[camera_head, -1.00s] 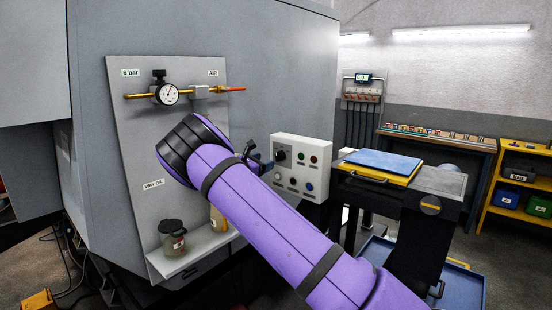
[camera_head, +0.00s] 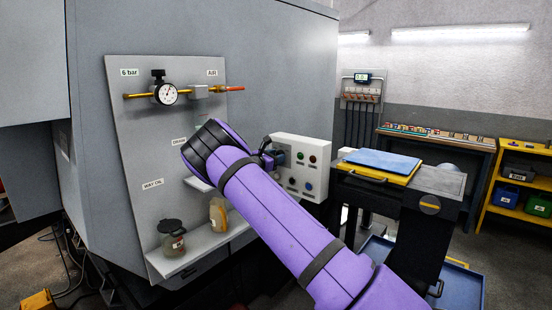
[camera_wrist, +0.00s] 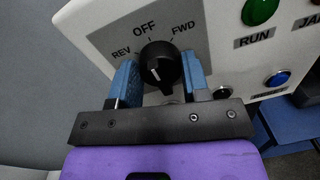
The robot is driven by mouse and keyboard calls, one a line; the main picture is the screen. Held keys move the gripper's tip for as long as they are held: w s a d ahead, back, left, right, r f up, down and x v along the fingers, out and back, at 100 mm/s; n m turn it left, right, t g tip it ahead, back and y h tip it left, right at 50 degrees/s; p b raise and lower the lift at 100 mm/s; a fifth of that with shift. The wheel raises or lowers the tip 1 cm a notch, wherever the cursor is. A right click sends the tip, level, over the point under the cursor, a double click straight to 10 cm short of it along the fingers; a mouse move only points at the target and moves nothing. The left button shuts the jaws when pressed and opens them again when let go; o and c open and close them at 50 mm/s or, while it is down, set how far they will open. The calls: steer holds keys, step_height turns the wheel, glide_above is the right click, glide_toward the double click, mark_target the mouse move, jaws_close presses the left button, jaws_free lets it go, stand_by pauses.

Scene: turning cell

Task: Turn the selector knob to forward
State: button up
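The black selector knob (camera_wrist: 160,65) sits on the white control panel (camera_wrist: 101,20), with REV, OFF and FWD printed around it. Its white line leans slightly left at the top, in line with OFF. In the wrist view the two blue fingers of my gripper (camera_wrist: 162,75) stand on either side of the knob, close to its sides. I cannot tell whether they touch it. In the head view the panel (camera_head: 313,183) stands at the middle, and my gripper (camera_head: 274,157) is at its left part, where the knob is largely hidden.
A green RUN button (camera_wrist: 260,11) and a blue button (camera_wrist: 277,79) are right of the knob. A backboard with a pressure gauge (camera_head: 167,94) and a shelf with bottles (camera_head: 172,240) is left of my arm. A blue-topped stand (camera_head: 384,162) is right of the panel.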

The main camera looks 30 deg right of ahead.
steer(key=c, duration=0.4)
steer(key=shift+o, duration=0.2)
steer(key=m, duration=0.5)
steer(key=shift+y, duration=0.3)
steer(key=shift+m, duration=2.3)
steer(key=o, duration=0.9)
steer(key=shift+a, duration=0.15)
